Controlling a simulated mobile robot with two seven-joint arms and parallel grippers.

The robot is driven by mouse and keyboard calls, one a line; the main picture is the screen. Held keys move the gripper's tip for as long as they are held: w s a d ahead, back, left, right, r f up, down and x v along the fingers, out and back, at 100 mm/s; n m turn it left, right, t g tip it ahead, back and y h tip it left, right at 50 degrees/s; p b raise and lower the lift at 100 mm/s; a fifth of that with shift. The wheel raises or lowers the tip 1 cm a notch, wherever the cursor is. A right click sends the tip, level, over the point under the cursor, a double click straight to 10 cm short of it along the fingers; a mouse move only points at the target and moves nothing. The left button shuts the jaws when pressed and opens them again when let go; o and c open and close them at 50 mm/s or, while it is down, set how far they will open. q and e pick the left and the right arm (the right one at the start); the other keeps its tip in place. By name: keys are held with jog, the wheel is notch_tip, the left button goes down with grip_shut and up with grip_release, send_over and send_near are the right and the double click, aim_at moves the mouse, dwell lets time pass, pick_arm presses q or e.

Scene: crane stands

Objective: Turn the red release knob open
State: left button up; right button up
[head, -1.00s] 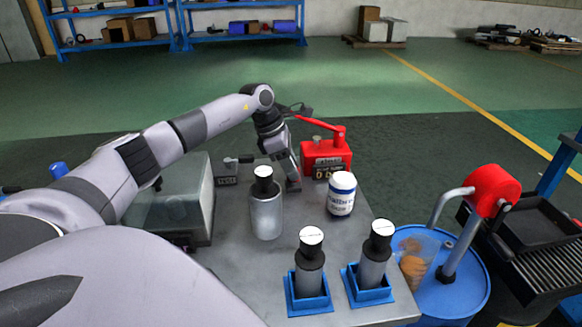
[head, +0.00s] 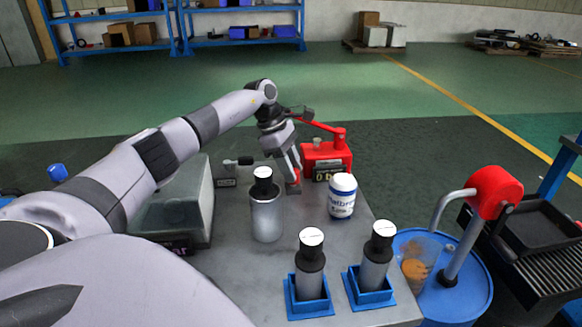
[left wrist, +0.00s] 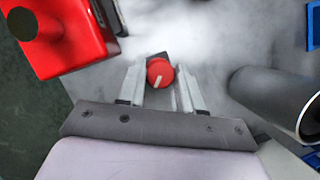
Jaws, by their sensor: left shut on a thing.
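The knob's base is mostly hidden. My right gripper is not in view.
A red lever device (head: 327,155) stands just behind the gripper. A metal bottle (head: 266,215) and a white jar (head: 342,197) stand close in front. Two black-topped cylinders (head: 311,262) sit in blue holders. A grey box (head: 175,215) is at left.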

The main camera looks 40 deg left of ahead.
pick_arm(q)
jog(key=o, duration=1)
jog(key=shift+o, duration=0.2)
